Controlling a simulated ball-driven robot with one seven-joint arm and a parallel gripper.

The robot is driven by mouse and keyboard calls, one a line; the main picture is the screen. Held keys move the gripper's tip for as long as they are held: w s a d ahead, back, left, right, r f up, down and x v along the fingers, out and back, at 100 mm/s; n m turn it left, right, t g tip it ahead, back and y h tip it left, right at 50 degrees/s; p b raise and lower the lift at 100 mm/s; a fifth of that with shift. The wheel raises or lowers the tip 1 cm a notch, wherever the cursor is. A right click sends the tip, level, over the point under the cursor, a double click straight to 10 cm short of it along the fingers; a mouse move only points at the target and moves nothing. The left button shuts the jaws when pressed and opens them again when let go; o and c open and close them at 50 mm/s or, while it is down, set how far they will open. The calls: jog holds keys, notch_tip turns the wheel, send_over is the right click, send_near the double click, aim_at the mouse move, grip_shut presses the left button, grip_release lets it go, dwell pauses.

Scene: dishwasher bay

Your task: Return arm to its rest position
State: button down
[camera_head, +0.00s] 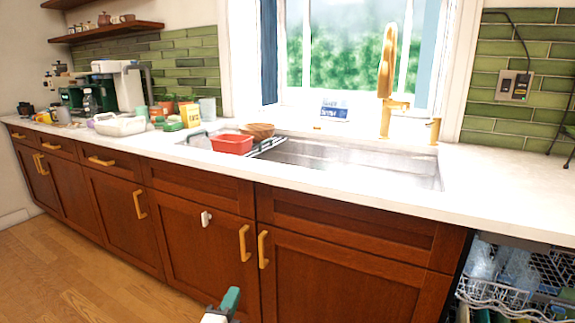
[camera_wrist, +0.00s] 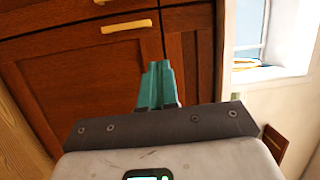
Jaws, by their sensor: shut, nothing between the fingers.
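My gripper (camera_head: 230,300) shows at the bottom middle of the head view, low in front of the wooden cabinet doors and apart from the counter. Its teal fingers (camera_wrist: 158,85) point forward in the wrist view, shut together with nothing between them. Behind them in the wrist view is a brown cabinet front (camera_wrist: 85,75) with a gold handle (camera_wrist: 127,27). Most of my arm is out of view.
A white counter (camera_head: 350,180) runs above the cabinets, with a sink (camera_head: 340,158), a red tub (camera_head: 232,144) and a wooden bowl (camera_head: 258,130). Gold handles (camera_head: 244,243) stick out near my gripper. An open dishwasher rack (camera_head: 510,285) with glasses stands at right. Wooden floor is clear at left.

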jog(key=w+d+n+t+y, duration=0.1)
jog(key=w+d+n+y, duration=0.1)
jog(key=d+n+y, duration=0.55)
jog(key=s+d+f+n+g+y, duration=0.2)
jog(key=s+d+f+n+g, duration=0.25)
jog(key=d+n, duration=0.45)
jog(key=s+d+f+n+g+h, duration=0.2)
jog(key=s+d+f+g, duration=0.25)
jog(key=s+d, duration=0.65)
jog(key=s+d+f+n+g+h, duration=0.15)
jog(key=s+d+f+g, duration=0.4)
jog(key=s, duration=0.95)
jog(key=s+d+r+m+g+h, duration=0.15)
jog(key=s+d, duration=0.25)
jog(key=s, duration=0.5)
jog(key=s+d+f+g+h, duration=0.1)
jog(key=s+d+g+h, duration=0.15)
jog(key=s, duration=0.55)
notch_tip(320, 180, up, 20)
jog(key=d+y+p, duration=0.1)
jog(key=p, duration=1.8)
jog(key=shift+s+f, duration=0.15)
jog(key=shift+s, duration=0.2)
